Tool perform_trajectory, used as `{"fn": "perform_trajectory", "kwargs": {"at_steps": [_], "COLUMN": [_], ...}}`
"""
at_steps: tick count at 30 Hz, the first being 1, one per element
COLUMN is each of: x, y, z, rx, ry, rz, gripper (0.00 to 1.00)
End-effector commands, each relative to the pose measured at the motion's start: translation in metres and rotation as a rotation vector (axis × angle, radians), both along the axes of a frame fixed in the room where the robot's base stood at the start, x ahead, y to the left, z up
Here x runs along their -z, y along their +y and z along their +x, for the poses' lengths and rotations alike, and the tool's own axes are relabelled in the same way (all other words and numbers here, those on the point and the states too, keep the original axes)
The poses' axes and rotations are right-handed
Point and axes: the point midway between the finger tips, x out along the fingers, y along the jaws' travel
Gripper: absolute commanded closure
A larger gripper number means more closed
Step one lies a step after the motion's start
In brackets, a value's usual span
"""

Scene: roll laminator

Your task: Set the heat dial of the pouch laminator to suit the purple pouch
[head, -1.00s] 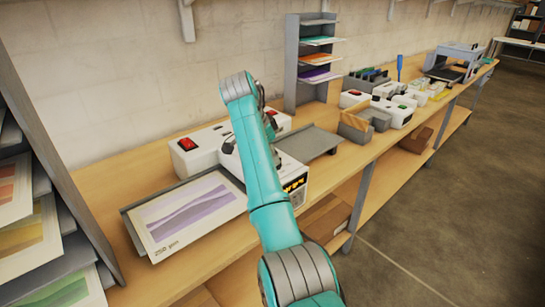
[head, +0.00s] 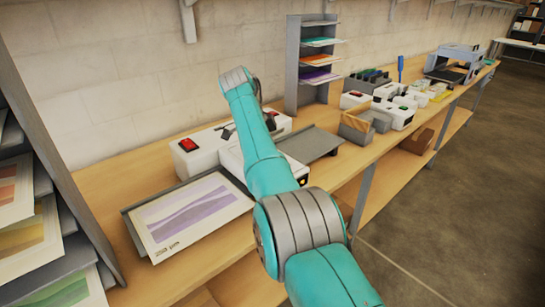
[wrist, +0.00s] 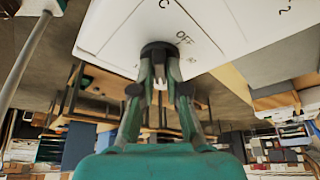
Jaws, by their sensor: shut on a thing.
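The white pouch laminator (head: 206,157) stands on the bench behind my arm, with a red switch (head: 188,145) at its left end. The purple pouch (head: 188,212) lies on the tray (head: 131,224) to its left, with small print that seems to read 250 µm at its near corner. In the wrist view, my gripper (wrist: 160,78) is shut on the dark round heat dial (wrist: 159,49) on the white casing. An OFF mark (wrist: 185,38) is printed beside the dial. The dial's pointer cannot be made out. My arm hides the gripper, the dial and the laminator's front display in the head view.
A grey exit tray (head: 312,145) lies right of the laminator. A rack with coloured sheets (head: 305,60) stands behind it. Other bench machines (head: 395,108) are farther right. A shelf of pouches (head: 40,240) is close at left. Floor at right is clear.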

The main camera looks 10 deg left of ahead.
Motion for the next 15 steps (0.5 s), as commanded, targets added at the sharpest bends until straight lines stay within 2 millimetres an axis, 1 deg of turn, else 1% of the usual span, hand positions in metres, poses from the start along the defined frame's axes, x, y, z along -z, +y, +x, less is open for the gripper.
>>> {"fn": "perform_trajectory", "kwargs": {"at_steps": [13, 14, 15], "x": [0.0011, 0.0011, 0.0011], "y": [0.0009, 0.0009, 0.0009], "z": [-0.0005, -0.0005, -0.0005], "rx": [0.007, 0.007, 0.007], "ry": [0.003, 0.003, 0.003], "rz": [0.002, 0.002, 0.002], "gripper": [1.0, 0.84, 0.74]}}
